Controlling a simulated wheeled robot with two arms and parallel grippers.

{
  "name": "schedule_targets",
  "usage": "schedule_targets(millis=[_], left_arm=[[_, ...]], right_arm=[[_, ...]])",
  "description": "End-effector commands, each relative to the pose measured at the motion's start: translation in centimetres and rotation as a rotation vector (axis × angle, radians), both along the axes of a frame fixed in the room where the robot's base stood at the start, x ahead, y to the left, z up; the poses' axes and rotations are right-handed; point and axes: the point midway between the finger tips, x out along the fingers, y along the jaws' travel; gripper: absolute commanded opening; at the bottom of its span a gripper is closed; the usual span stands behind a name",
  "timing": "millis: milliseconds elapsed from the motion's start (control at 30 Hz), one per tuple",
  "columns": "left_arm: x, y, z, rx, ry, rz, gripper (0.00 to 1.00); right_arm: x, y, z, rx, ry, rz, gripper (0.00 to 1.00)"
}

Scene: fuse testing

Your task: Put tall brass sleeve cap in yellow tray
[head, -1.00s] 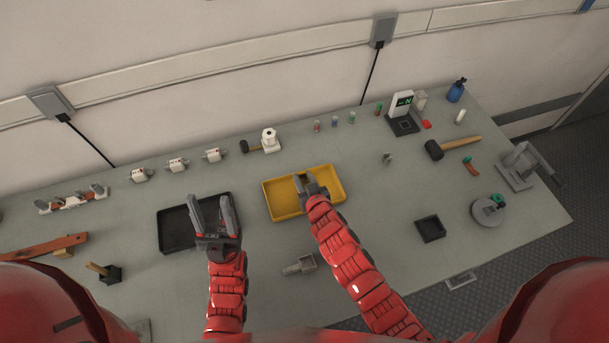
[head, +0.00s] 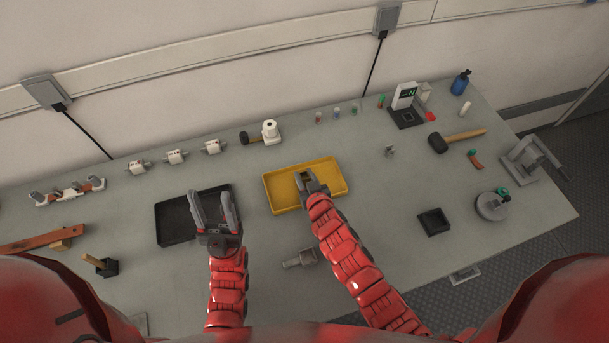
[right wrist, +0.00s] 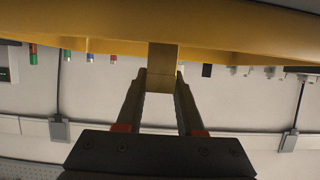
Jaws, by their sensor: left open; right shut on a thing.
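The yellow tray (head: 275,201) lies in the middle of the table, and its yellow underside or wall (right wrist: 80,20) crosses the top of the right wrist view. My right gripper (head: 305,178) is over the tray. In the right wrist view its fingers (right wrist: 161,80) are shut on the brass sleeve cap (right wrist: 162,60), a small squarish brass-coloured piece against the yellow. Whether the cap touches the tray floor I cannot tell. My left gripper (head: 213,200) is open and empty, above the black tray.
The black tray (head: 163,222) lies left of the yellow one. A grey metal part (head: 300,259) lies in front of the yellow tray. A small black box (head: 434,222), a hammer (head: 455,140) and a round grey device (head: 491,207) stand to the right.

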Motion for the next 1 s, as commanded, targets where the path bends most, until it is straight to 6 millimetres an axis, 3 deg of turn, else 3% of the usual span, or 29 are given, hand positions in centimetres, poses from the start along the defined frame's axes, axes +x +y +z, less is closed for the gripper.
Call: schedule_targets(millis=[333, 367, 500, 567, 1000], left_arm=[[0.00, -0.01, -0.71, 0.000, 0.000, 0.000, 0.54], [0.00, 0.00, -0.69, 0.000, 0.000, 0.000, 0.54], [0.00, 0.00, -0.62, 0.000, 0.000, 0.000, 0.54], [0.00, 0.00, -0.61, 0.000, 0.000, 0.000, 0.54], [0.00, 0.00, -1.02, 0.000, 0.000, 0.000, 0.54]], right_arm=[[0.01, -0.02, -0.80, 0.000, 0.000, 0.000, 0.00], [0.00, -0.01, -0.78, 0.000, 0.000, 0.000, 0.38], [0.00, -0.01, -0.70, 0.000, 0.000, 0.000, 0.64], [0.00, -0.01, -0.70, 0.000, 0.000, 0.000, 0.71], [-0.71, -0.28, -0.56, 0.001, -0.001, 0.000, 0.71]])
